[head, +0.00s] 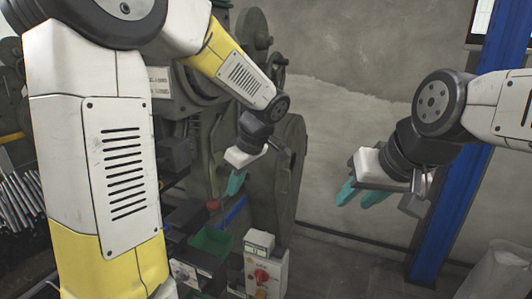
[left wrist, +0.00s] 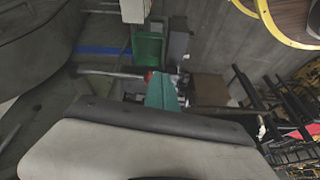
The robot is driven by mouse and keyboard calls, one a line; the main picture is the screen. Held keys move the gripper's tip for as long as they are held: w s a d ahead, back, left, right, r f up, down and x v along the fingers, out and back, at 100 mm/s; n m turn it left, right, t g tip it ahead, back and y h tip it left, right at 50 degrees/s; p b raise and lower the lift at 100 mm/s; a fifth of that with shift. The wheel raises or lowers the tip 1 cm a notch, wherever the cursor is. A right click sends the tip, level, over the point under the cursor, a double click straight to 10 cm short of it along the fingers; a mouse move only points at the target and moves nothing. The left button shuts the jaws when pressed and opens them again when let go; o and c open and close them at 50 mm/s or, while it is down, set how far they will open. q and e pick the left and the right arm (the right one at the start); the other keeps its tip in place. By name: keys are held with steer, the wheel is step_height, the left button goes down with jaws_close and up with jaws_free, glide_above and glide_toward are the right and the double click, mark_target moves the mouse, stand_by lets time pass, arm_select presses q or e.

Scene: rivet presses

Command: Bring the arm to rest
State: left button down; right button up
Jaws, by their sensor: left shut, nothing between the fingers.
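My left gripper (head: 235,184) hangs in the middle of the head view, in front of the dark green press. Its teal fingers are together with nothing between them; they also show closed in the left wrist view (left wrist: 162,92). The left arm reaches in from the left with a bend at the wrist. My right gripper (head: 361,195) is at the right, in front of the bare wall. Its two teal fingers stand apart, and I see nothing between them.
The press (head: 285,170) stands close behind my left gripper. Below are a green bin (head: 212,240) and a control box with a red knob (head: 262,276). A blue post (head: 455,190) rises at the right. Bare wall lies between the grippers.

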arm_select(q)
steer(key=s+a+r+m+t+h, duration=0.1)
steer(key=s+r+m+t+h, duration=0.1)
steer(key=s+m, duration=0.4)
steer(key=s+a+r+m+t+h, duration=0.1)
steer(key=s+r+m+t+h, duration=0.1)
steer(key=s+r+m+h, duration=0.2)
steer(key=s+r+m, duration=0.1)
steer(key=s+m, duration=0.2)
steer(key=s, duration=0.2)
steer(key=shift+a+r+t, duration=0.2)
steer(key=shift+r+t, duration=0.1)
steer(key=shift+r, duration=0.1)
steer(key=shift+d, duration=0.1)
